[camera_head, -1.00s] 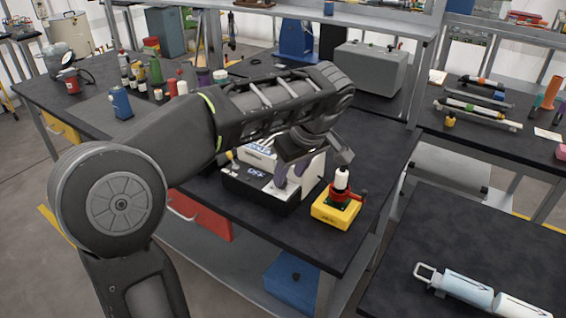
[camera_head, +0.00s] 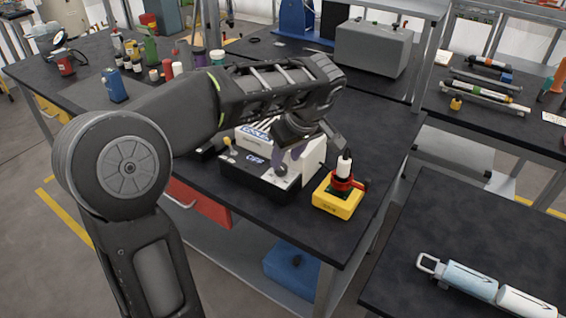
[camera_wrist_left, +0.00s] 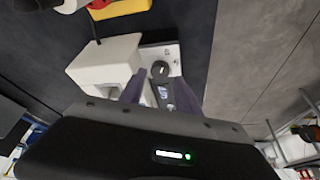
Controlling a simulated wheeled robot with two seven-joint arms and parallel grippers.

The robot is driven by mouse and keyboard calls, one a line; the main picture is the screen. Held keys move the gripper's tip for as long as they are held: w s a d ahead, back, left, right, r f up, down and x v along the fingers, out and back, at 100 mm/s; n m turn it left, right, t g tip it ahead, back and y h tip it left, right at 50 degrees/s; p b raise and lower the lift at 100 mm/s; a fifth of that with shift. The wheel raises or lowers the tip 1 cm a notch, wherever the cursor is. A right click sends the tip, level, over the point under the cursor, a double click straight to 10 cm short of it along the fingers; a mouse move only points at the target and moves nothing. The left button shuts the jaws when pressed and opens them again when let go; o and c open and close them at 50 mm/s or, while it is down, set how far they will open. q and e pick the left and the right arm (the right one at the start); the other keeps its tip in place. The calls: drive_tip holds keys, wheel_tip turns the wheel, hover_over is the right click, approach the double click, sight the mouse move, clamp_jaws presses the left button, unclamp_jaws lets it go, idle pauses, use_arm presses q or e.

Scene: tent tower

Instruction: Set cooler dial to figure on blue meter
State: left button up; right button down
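The cooler (camera_head: 257,138) is a white box labelled COOLER on a black base at the near part of the central bench. A small lit display (camera_head: 255,160) is on its front; its characters are too small to read surely. In the left wrist view, the round dark dial (camera_wrist_left: 160,71) sits on a pale panel. No contact with the dial is visible. The blue meter (camera_head: 114,86) stands at the bench's left; its figure is unreadable. My right gripper is out of view.
A yellow box with a red-and-white fitting (camera_head: 338,196) stands just right of the cooler. Bottles (camera_head: 150,50) crowd the bench's far left. A grey case (camera_head: 374,50) is at the back. Another bench (camera_head: 470,215) with white-blue cylinders lies to the right.

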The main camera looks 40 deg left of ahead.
sight(282, 167)
use_arm(q)
drive_tip(key=shift+x, duration=2)
clamp_jaws()
